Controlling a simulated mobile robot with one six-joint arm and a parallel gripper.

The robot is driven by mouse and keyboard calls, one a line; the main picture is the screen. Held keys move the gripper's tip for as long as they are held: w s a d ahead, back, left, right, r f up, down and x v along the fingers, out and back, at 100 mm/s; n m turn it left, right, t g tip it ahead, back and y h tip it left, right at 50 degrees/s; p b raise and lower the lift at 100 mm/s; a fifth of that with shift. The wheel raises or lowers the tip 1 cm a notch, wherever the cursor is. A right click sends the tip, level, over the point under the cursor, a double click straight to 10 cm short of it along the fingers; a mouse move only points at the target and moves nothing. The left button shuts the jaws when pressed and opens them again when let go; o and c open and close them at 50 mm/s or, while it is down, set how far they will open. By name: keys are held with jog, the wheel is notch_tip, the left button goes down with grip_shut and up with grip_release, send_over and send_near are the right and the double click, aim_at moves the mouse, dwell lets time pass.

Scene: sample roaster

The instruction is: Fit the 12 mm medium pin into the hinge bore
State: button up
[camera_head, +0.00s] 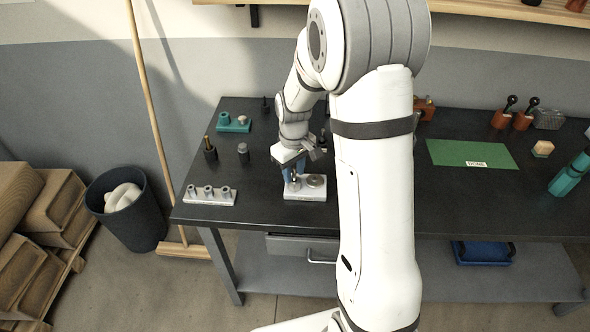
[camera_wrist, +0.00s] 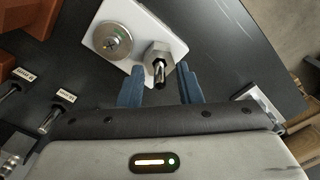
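A white plate (camera_head: 322,203) lies on the dark bench below my gripper. In the wrist view the plate (camera_wrist: 146,25) carries a round metal disc (camera_wrist: 112,42) and a hexagonal metal piece (camera_wrist: 158,52). A small metal pin (camera_wrist: 160,73) stands out of the hexagonal piece toward the camera, with a dark end. My gripper (camera_wrist: 161,82) is open, its blue fingers on either side of the pin with a gap at each side. It also shows in the head view (camera_head: 293,176). I cannot tell the pin's size, how deep it sits, or whether this piece is the hinge bore.
A pale rack (camera_head: 209,196) with three grey collars sits at the bench's front left. A dark holder with a brass-coloured top (camera_head: 210,149), a grey cylinder (camera_head: 243,151) and a teal block (camera_head: 233,125) stand behind. A green mat (camera_head: 470,152) lies to the right.

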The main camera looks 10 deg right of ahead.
aim_at(294, 169)
notch_tip(294, 169, up, 12)
jog(key=s+r+m+t, duration=0.1)
jog(key=s+r+m, duration=0.1)
jog(key=s, duration=0.8)
jog(key=s+r+m+t, duration=0.1)
jog(key=s+m+t, duration=0.1)
jog(key=s, duration=0.9)
jog(key=shift+s+d+r+m, duration=0.3)
jog(key=shift+d+r+m, duration=0.05)
jog(key=shift+m, duration=0.35)
